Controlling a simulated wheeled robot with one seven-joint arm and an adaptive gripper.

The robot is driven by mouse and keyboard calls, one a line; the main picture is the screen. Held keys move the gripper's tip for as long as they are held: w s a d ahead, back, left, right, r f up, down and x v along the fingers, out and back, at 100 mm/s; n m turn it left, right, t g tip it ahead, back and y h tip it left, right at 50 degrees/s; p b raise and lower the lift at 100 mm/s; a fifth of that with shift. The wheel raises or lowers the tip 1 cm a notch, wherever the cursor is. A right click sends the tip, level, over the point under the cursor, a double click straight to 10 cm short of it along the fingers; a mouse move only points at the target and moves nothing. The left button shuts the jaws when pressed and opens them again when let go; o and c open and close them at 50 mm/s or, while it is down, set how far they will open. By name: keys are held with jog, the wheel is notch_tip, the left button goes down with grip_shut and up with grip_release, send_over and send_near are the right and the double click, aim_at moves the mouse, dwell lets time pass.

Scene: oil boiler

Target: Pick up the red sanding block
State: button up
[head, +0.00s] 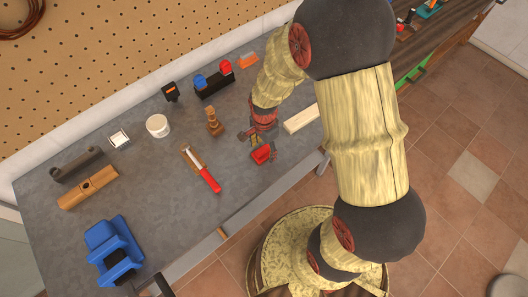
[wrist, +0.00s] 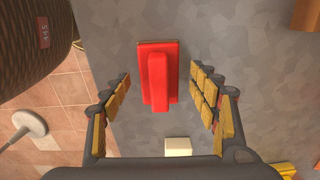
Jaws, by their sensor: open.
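The red sanding block (head: 262,154) lies on the grey workbench (head: 150,215), near its front edge in the head view. In the wrist view the red sanding block (wrist: 158,75) shows from above, with a raised handle along its middle. My gripper (wrist: 165,88) is open and empty, with one finger on each side of the block and a gap to both. In the head view my gripper (head: 258,140) is right by the block and partly covers it. I cannot tell how high the fingertips are above the bench.
A pale wooden block (head: 301,119) lies right of my gripper and also shows in the wrist view (wrist: 178,146). A wooden figure-like piece (head: 214,123) stands to the left. A red-handled tool (head: 207,178), a white cup (head: 157,125) and a blue vise-like object (head: 112,250) lie farther left.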

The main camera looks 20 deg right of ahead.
jog(key=shift+f, duration=0.25)
jog(key=shift+c, duration=1.2)
jog(key=c, duration=1.1)
